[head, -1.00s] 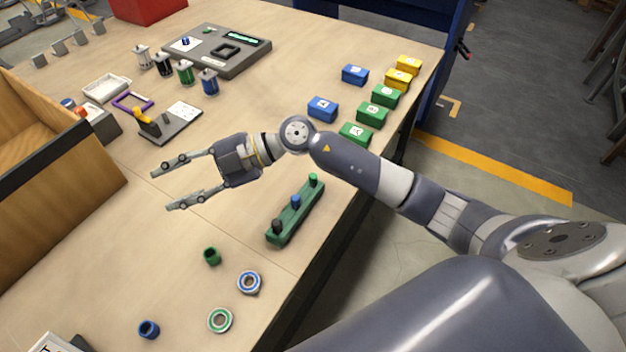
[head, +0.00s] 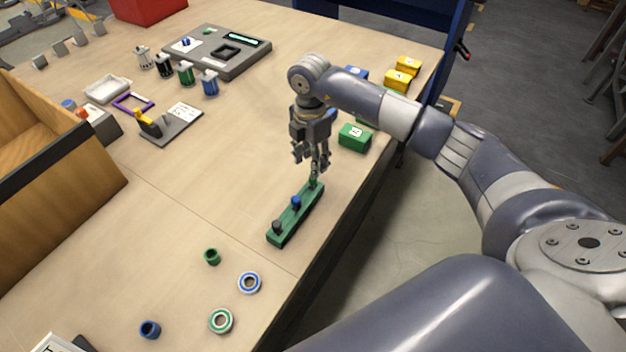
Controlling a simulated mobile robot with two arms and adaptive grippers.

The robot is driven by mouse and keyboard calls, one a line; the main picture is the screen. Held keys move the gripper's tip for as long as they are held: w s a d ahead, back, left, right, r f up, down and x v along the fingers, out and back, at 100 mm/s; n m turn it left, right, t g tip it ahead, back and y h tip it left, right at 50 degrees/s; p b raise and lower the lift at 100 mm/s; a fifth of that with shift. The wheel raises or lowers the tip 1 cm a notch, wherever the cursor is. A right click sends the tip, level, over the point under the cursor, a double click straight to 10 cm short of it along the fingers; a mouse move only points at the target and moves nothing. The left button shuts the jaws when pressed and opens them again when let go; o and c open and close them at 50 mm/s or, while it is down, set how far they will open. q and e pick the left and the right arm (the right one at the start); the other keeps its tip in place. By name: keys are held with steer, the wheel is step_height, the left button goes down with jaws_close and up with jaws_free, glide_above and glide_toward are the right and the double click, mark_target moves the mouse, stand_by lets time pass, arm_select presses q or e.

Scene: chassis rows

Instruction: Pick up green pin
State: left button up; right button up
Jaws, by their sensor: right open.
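The green pin (head: 313,183) stands upright at the far end of a green holder block (head: 286,227) near the table's right edge. A blue pin (head: 296,202) and a dark pin (head: 277,226) stand in the same block. My right gripper (head: 308,167) is open and points down just above the green pin. One of its fingers overlaps the pin's top in the picture, and I cannot tell whether they touch. My left gripper is not in view.
A green box (head: 354,136) stands close behind and right of my right gripper, with yellow boxes (head: 397,80) beyond. The table's middle is clear.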

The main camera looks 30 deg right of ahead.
mark_target(313, 185)
steer(key=shift+f, duration=0.8)
steer(key=f, duration=0.1)
steer(key=f+p, duration=0.1)
steer(key=f, duration=0.2)
steer(key=shift+s+d+f+p, duration=0.1)
steer(key=shift+s+f+p, duration=0.05)
steer(key=shift+s+p, duration=0.25)
steer(key=shift+f, duration=0.5)
jaws_close()
